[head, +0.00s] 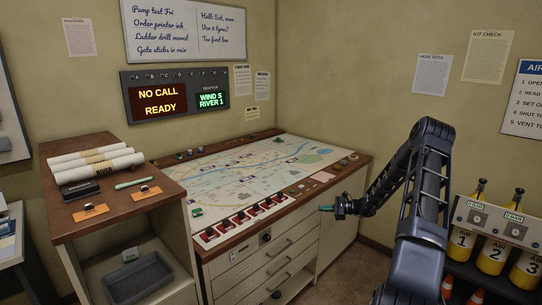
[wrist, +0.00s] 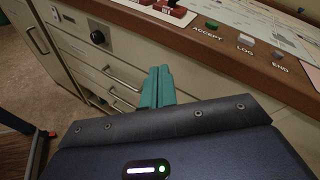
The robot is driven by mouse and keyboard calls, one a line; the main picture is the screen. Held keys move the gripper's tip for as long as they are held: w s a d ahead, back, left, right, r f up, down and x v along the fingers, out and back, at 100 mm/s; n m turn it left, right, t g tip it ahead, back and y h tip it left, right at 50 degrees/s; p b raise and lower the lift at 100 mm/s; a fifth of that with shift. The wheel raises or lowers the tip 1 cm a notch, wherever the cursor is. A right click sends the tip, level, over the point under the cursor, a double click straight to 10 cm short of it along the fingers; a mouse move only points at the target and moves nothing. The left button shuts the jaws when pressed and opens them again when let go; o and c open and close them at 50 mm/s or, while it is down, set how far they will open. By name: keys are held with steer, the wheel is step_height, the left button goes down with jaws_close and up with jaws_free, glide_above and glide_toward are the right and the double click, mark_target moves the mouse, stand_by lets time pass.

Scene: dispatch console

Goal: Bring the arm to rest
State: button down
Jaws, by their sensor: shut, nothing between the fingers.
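My gripper (head: 327,208) is raised in front of the right part of the dispatch console (head: 300,226), near the height of its wooden edge. In the wrist view its teal fingers (wrist: 157,86) are together with nothing between them. My arm reaches in from the lower right, bent at a high elbow. The fingers appear apart from the console front; the exact gap cannot be told.
The console top holds a map (head: 245,168), red switches (head: 240,218) and buttons labelled ACCEPT (wrist: 212,23), LOG and END. Drawer handles (head: 283,247) stick out in front. Yellow air cylinders (head: 460,243) and orange cones stand at right. A wooden cabinet (head: 128,205) stands left.

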steer(key=s+a+r+n+g+h, duration=0.2)
steer(key=s+a+r+n+h, duration=0.3)
steer(key=s+r, duration=0.7)
steer(key=s+a+r+n+g+h, duration=0.1)
steer(key=s+r+n+g+h, duration=0.15)
steer(key=s+r+n, duration=0.65)
steer(key=s+d+r+n+t+h, duration=0.1)
steer(key=s+d+r+h, duration=0.1)
steer(key=s+r, duration=0.3)
steer(key=s+d+r+n+t+h, duration=0.1)
steer(key=s+r, duration=0.4)
steer(key=s, duration=0.8)
steer(key=s+d+r+n+t+h, duration=0.1)
steer(key=s+d+r+t+h, duration=0.1)
steer(key=s, duration=0.8)
step_height(320, 180, up, 3)
steer(key=shift+d+r+h, duration=0.1)
steer(key=shift+d+h, duration=0.75)
steer(key=shift+d, duration=0.1)
